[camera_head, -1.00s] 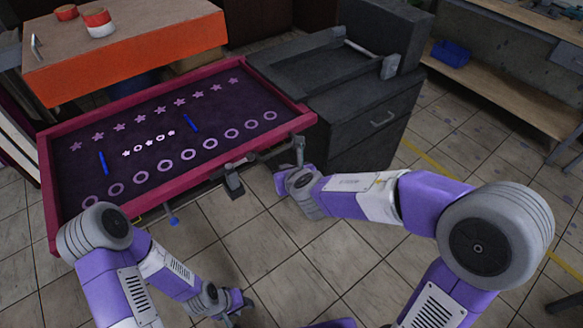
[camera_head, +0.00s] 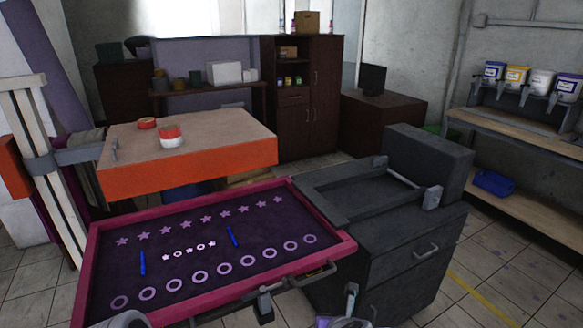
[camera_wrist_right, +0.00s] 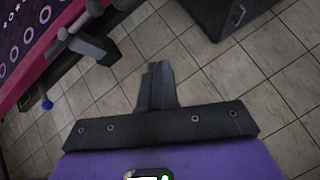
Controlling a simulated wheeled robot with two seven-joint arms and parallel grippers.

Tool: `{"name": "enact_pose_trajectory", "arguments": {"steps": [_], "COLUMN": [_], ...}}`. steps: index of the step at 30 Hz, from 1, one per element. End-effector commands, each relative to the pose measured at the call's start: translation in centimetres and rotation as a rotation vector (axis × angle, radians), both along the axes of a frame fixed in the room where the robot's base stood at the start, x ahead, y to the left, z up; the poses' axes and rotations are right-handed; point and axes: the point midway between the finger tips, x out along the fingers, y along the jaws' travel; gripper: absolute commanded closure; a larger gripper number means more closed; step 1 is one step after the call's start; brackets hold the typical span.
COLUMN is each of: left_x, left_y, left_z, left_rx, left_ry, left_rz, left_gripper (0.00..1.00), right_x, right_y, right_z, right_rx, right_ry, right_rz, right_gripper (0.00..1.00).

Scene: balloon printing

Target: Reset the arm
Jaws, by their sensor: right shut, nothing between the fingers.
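My right gripper (camera_wrist_right: 157,85) is shut and empty in the right wrist view, its two fingers together above the tiled floor. In the head view its tip (camera_head: 351,298) shows at the bottom edge, just in front of the dark grey cabinet. A grey part of my left arm (camera_head: 124,319) shows at the bottom left; the left gripper is out of view. The pink-framed screen-print panel (camera_head: 325,261) with stars and rings lies in front, with a handle and clamp on its near side.
The dark cabinet (camera_head: 405,260) stands right of the panel. Behind the panel is an orange-edged table (camera_head: 200,173) with a red-and-white tin (camera_head: 171,138). A shelf (camera_head: 520,205) with a blue bin (camera_head: 493,182) is at right. Tiled floor is free at the lower right.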

Motion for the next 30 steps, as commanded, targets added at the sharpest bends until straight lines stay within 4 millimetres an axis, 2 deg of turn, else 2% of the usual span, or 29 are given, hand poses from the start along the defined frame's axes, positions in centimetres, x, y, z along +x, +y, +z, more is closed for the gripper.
{"name": "enact_pose_trajectory", "arguments": {"steps": [1, 6, 9, 13, 19, 24, 25, 30], "left_x": [0.0, 0.0, 0.0, 0.0, 0.0, 0.0, 0.0, 0.0], "left_y": [0.0, 0.0, 0.0, 0.0, 0.0, 0.0, 0.0, 0.0], "left_z": [0.3, 1.1, 1.5, 2.1, 2.9, 3.4, 3.5, 3.7], "left_rx": [0.000, 0.000, 0.000, 0.000, 0.000, 0.000, 0.000, 0.000], "left_ry": [0.000, 0.000, 0.000, 0.000, 0.000, 0.000, 0.000, 0.000], "left_rz": [0.000, 0.000, 0.000, 0.000, 0.000, 0.000, 0.000, 0.000], "left_gripper": [0.57, 0.57, 0.57, 0.57, 0.57, 0.57, 0.57, 0.57], "right_x": [-1.0, -5.6, -8.3, -11.4, -14.9, -17.4, -17.8, -19.3], "right_y": [-0.1, 0.5, 1.2, 2.1, 2.5, 1.6, 1.4, 0.5], "right_z": [-2.4, -10.1, -13.5, -16.9, -21.3, -24.5, -24.9, -26.5], "right_rx": [0.082, 0.435, 0.630, 0.856, 1.133, 1.271, -1.280, -1.128], "right_ry": [0.103, 0.480, 0.672, 0.867, 1.001, 0.905, -0.873, -0.613], "right_rz": [-0.081, -0.507, -0.813, -1.260, -2.036, -2.651, 2.728, 2.587], "right_gripper": [1.00, 1.00, 1.00, 1.00, 1.00, 1.00, 1.00, 1.00]}}
